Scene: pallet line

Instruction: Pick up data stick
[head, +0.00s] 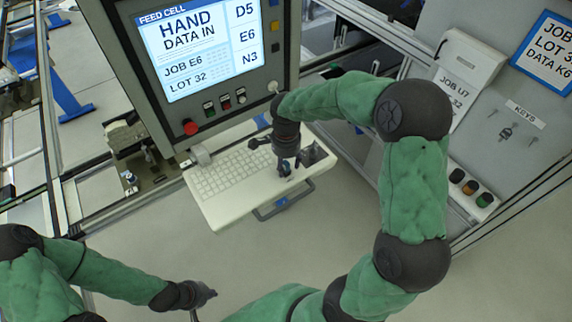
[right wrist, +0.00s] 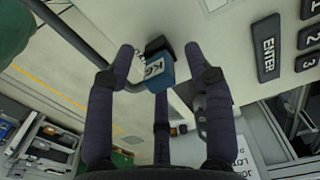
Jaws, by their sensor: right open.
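The data stick (right wrist: 158,69) is a small blue block with a white label that seems to read K6. In the right wrist view it sits at a dark fitting by the pale keyboard shelf (head: 222,210), between the tips of my right gripper (right wrist: 160,62). The gripper's dark fingers are spread on both sides of it, with gaps showing. In the head view my right gripper (head: 286,168) is over the right end of the shelf and mostly hides the stick. My left gripper (head: 203,296) is low at the left, away from the shelf; its finger opening is unclear.
A screen panel (head: 213,48) stands behind the shelf, with a red button (head: 190,127) below its display. A metal handle (head: 284,204) juts from the shelf's front. A grey panel with coloured buttons (head: 471,188) stands at the right. Floor in front is clear.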

